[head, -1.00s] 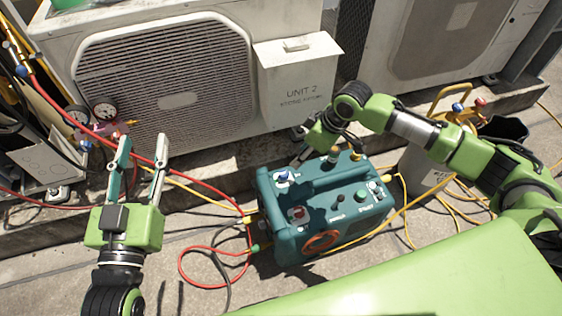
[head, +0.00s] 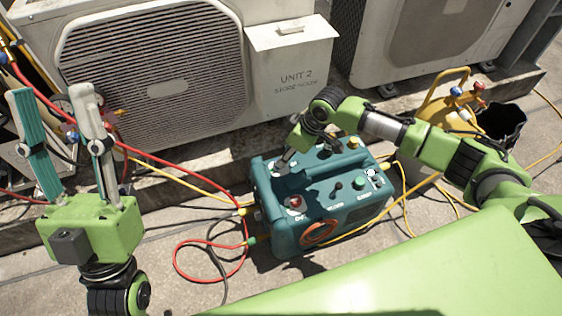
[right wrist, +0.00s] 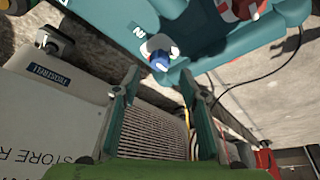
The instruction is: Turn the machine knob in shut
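The teal machine (head: 330,205) sits on the ground in the middle of the head view. Its blue-topped knob (right wrist: 160,53), beside a label that seems to read IN, shows in the right wrist view. In the head view this knob is mostly hidden by my right gripper (head: 283,164). In the right wrist view my right gripper (right wrist: 160,80) is open, its fingers apart on either side just short of the knob; I see no contact. A red knob (head: 296,202) is nearer on the machine. My left gripper (head: 55,95) is open and empty, at the left.
Condenser units (head: 155,75) and a UNIT 2 box (head: 293,80) stand behind the machine. Red (head: 205,278) and yellow hoses lie on the ground left of it. A yellow-topped cylinder (head: 447,100) stands at the right. Gauges are behind my left gripper.

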